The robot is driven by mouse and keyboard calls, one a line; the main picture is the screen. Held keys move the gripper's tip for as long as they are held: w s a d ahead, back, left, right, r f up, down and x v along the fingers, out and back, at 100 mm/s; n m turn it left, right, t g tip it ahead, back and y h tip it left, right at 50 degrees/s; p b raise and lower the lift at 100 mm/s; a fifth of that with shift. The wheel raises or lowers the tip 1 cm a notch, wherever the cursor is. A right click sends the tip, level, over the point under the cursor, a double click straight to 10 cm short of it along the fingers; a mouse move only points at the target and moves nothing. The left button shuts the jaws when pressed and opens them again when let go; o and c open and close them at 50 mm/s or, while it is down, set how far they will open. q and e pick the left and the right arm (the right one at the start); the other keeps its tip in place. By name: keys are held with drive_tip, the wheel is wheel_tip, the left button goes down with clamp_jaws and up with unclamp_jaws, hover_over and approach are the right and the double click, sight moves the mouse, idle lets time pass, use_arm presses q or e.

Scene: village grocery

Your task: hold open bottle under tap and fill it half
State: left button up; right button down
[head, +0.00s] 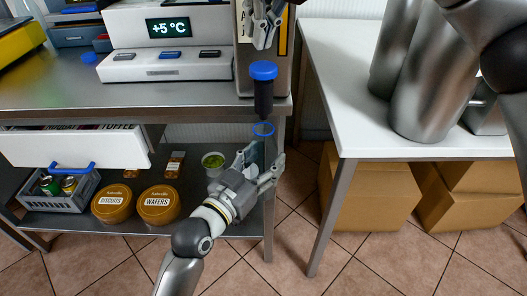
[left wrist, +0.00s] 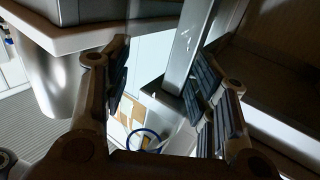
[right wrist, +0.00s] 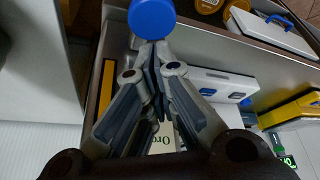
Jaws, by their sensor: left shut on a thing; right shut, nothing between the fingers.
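The tap (head: 263,100) is a dark upright tube with a round blue top at the front of a steel dispenser. Its blue top also shows in the right wrist view (right wrist: 152,18). The bottle (head: 263,129) shows mainly as a blue ring at its mouth, just below the tube; its body looks clear and is hard to make out. My left gripper (head: 263,167) is shut around the bottle from below. The blue ring shows between its fingers in the left wrist view (left wrist: 143,139). My right gripper (head: 263,30) is shut and empty above the blue top. The water level cannot be seen.
A steel counter (head: 150,97) with a +5°C display unit stands left. Below are a white drawer (head: 75,148), a grey crate (head: 55,200) and round tins (head: 158,204). A white table (head: 345,90) with steel containers stands right, cardboard boxes (head: 370,195) underneath.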

sight(260, 63)
drive_tip(key=shift+f, duration=0.2)
drive_tip(key=shift+f, duration=0.35)
drive_tip(key=shift+f, duration=0.35)
drive_tip(key=shift+f, duration=0.25)
drive_tip(key=shift+f, duration=0.4)
idle(0.6)
drive_tip(key=shift+f, duration=0.25)
idle(1.7)
idle(2.4)
drive_tip(key=shift+r, duration=2.4)
